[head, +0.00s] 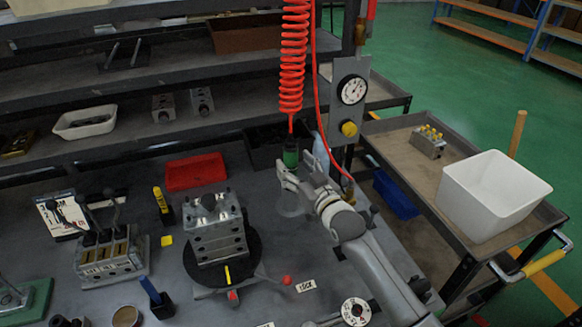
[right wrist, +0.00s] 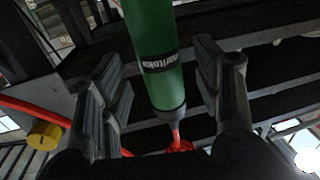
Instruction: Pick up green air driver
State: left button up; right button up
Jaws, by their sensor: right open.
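The green air driver (head: 291,154) hangs upright from a red coiled hose (head: 293,60) above the bench in the head view. In the right wrist view the green driver (right wrist: 155,60) fills the middle, with a dark label and a grey end. My right gripper (head: 292,178) is at the driver's lower part in the head view. In the right wrist view its two fingers (right wrist: 160,90) stand apart on either side of the driver, with gaps visible. My left gripper is not in view.
A metal valve block (head: 216,228) sits on a round black turntable. A red tray (head: 195,171) lies behind it. A pressure gauge (head: 352,90) is on a post right of the hose. A white bin (head: 494,195) stands on the cart at right.

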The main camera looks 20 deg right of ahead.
jog(key=shift+w+a, duration=0.15)
jog(key=shift+w, duration=0.4)
jog(key=shift+w+a, duration=0.15)
jog(key=shift+w, duration=0.65)
jog(key=shift+c, duration=0.2)
grip_shut()
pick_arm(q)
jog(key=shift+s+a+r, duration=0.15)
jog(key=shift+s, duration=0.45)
pick_arm(e)
jog(key=shift+r, duration=0.25)
